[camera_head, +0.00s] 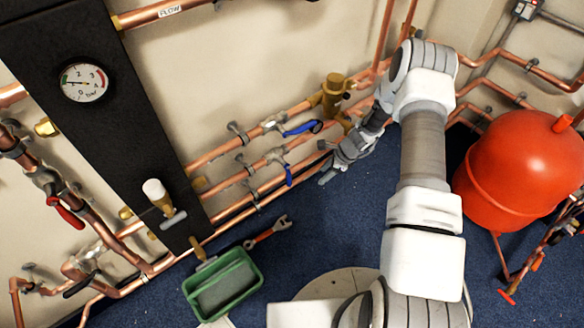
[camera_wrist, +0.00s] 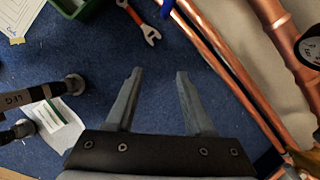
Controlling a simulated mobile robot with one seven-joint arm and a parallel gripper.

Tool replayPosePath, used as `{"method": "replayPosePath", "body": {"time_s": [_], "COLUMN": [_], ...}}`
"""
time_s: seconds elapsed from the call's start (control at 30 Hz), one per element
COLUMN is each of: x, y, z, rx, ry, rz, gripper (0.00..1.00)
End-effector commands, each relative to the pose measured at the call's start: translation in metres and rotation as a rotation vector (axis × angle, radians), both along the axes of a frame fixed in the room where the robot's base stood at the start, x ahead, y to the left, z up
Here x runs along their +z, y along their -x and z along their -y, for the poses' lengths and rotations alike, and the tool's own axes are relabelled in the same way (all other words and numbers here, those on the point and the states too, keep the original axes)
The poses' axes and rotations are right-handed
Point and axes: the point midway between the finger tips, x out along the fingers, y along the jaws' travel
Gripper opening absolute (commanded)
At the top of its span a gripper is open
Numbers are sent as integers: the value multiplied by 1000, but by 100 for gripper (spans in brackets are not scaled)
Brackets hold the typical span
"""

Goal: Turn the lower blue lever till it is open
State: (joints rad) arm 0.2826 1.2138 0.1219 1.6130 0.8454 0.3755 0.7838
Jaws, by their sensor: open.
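The lower blue lever (camera_head: 288,175) sits on a valve on the lower copper pipe in the head view and points down, crosswise to that pipe. The upper blue lever (camera_head: 302,128) lies above it, roughly along its own pipe. My gripper (camera_head: 327,176) is to the right of the lower lever, apart from it, near the wall pipes. In the wrist view my gripper (camera_wrist: 159,73) has its two fingers spread with nothing between them. A small blue piece (camera_wrist: 166,8) shows at the top edge there, perhaps the lower lever's end.
Copper pipes (camera_wrist: 225,70) run along the right of the wrist view. A wrench (camera_head: 266,233) and a green tray (camera_head: 255,258) lie on the blue floor. A red tank (camera_head: 525,170) stands at the right. A brass fitting (camera_head: 333,92) is above my gripper.

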Motion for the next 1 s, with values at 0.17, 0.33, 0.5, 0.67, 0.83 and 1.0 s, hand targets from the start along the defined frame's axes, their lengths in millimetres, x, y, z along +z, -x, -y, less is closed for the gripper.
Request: {"method": "replayPosePath", "body": {"time_s": [0.17, 0.33, 0.5, 0.67, 0.83, 1.0], "x": [-39, -48, -50, -50, -50, -57], "y": [13, 14, 6, -6, -18, -26], "z": [1, -3, -26, -59, -92, -114], "rx": [-100, -124, -118, -116, -116, -121], "ry": [-18, -22, -21, -22, -21, -19], "rz": [-55, -66, -64, -63, -64, -66], "gripper": [53, 53, 53, 53, 53, 53]}}
